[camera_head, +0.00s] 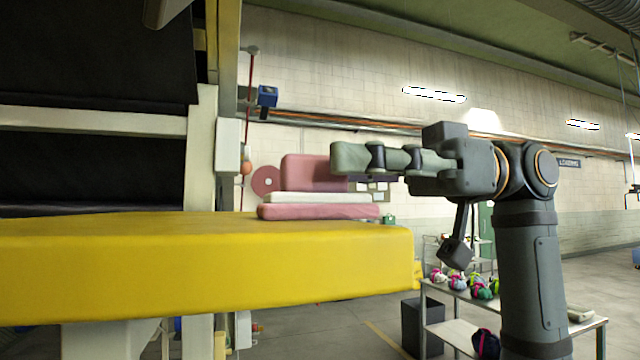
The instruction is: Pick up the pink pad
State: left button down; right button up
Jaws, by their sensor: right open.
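A stack of pads lies on the yellow padded table (190,270), near its right end. A thick pink pad (310,174) is on top, a white pad (325,197) is in the middle, and a flatter pink pad (318,212) is at the bottom. My left gripper is not in view.
A low metal table (455,290) with several colourful small items stands below on the right. A yellow-edged rack with dark shelves (90,122) rises behind the padded table at left. The yellow surface left of the stack is clear.

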aim_at(316, 156)
jog(key=x, duration=0.3)
jog(key=shift+w+r, duration=0.1)
jog(key=shift+a, duration=0.3)
jog(key=shift+d, duration=0.4)
jog(key=c, duration=0.5)
jog(key=shift+a, duration=0.25)
grip_shut()
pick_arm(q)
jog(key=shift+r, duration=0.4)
pick_arm(e)
jog(key=shift+d, duration=0.15)
